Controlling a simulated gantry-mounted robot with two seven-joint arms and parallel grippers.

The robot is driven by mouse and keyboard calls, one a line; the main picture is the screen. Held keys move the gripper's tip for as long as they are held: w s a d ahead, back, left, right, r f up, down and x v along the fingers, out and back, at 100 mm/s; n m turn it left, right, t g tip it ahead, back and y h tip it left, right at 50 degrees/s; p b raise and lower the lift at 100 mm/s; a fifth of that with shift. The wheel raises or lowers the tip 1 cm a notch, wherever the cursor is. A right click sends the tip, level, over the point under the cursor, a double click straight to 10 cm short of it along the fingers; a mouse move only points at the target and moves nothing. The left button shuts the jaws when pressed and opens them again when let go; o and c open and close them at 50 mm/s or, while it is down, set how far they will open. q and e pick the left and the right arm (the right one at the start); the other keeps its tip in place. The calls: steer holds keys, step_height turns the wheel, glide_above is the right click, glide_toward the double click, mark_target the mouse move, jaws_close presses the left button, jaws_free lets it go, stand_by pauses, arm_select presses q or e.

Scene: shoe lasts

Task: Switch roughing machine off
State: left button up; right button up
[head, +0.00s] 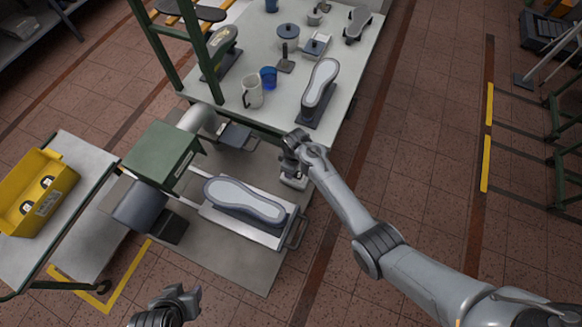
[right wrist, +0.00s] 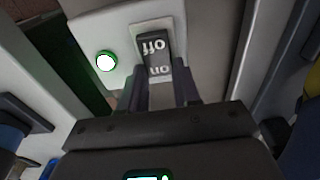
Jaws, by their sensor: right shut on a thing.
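The roughing machine (head: 160,155) is a green housing with a grey motor and a pipe, at the left of the head view. A pale switch box (head: 293,181) stands below my right gripper (head: 291,152). In the right wrist view, the dark rocker switch (right wrist: 155,52) bears "off" and "on" in white, upside down. A round green-rimmed lamp (right wrist: 106,62) beside it glows. My right gripper (right wrist: 163,92) is shut on the rocker switch, its fingers at the near "on" end. My left gripper (head: 183,300) is low in the head view, away from the machine; its jaw gap is unclear.
A shoe last (head: 245,199) lies on a metal carriage in front of the machine. The workbench (head: 345,75) behind holds another last (head: 320,83), a white mug (head: 252,92) and a blue cup (head: 268,76). A yellow bin (head: 60,190) sits on a side table.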

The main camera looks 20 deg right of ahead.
steer(key=t+y+p, duration=0.1)
steer(key=p, duration=0.2)
steer(key=shift+s+d+r+t+y, duration=0.3)
steer(key=shift+s+r+t+y, duration=0.05)
steer(key=shift+t+y, duration=0.05)
steer(key=shift+f+t+y+p, duration=0.1)
steer(key=shift+t+y+p, duration=0.2)
steer(key=shift+y+p, duration=0.15)
arm_select(q)
step_height(320, 180, up, 5)
steer(key=shift+w+r, duration=0.1)
steer(key=shift+r, duration=0.05)
steer(key=shift+d, duration=0.1)
arm_select(e)
steer(key=o, duration=1.1)
steer(key=shift+c, duration=0.2)
steer(key=shift+d, duration=0.1)
